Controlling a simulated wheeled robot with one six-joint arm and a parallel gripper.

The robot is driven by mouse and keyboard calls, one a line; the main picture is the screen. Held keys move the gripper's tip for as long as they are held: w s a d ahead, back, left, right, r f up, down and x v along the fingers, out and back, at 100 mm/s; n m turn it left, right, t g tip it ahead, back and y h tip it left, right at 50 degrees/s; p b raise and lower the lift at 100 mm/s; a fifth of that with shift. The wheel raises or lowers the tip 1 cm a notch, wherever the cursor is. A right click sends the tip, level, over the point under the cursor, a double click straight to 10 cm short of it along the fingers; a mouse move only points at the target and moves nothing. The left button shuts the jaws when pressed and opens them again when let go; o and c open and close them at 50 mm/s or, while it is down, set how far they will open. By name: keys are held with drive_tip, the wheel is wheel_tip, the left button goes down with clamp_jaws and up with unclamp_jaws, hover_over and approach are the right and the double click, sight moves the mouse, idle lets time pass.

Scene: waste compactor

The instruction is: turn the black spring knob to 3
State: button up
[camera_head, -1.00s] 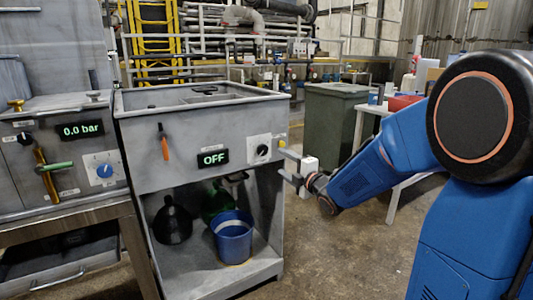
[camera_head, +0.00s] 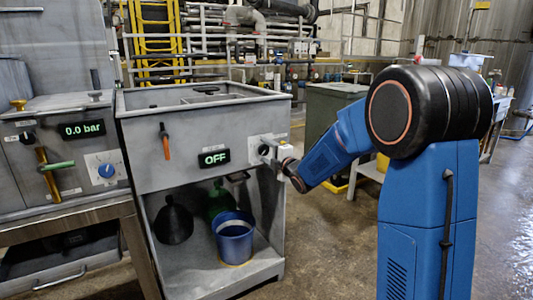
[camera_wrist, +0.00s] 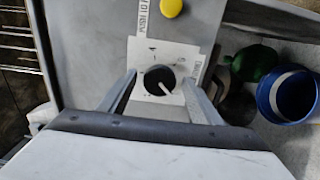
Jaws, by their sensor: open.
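The black knob (camera_wrist: 160,80) sits on a white dial plate (camera_wrist: 143,50) on the grey machine's front. A light pointer line on it slants toward the lower right in the wrist view. The numbers around it are too small to read. In the head view the knob (camera_head: 263,150) is partly crowded by my gripper (camera_head: 268,158). In the wrist view my gripper (camera_wrist: 158,92) is open, with one finger on each side of the knob. I cannot tell whether the fingers touch it. The display (camera_head: 214,158) reads OFF.
A yellow button (camera_wrist: 171,8) is near the dial plate. An orange-handled lever (camera_head: 166,146) is on the same front. A blue bucket (camera_head: 234,248) and dark and green vessels stand in the bay below. A blue knob (camera_head: 106,170) and a 0.0 bar display are on the left machine.

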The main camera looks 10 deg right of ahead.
drive_tip(key=c, duration=1)
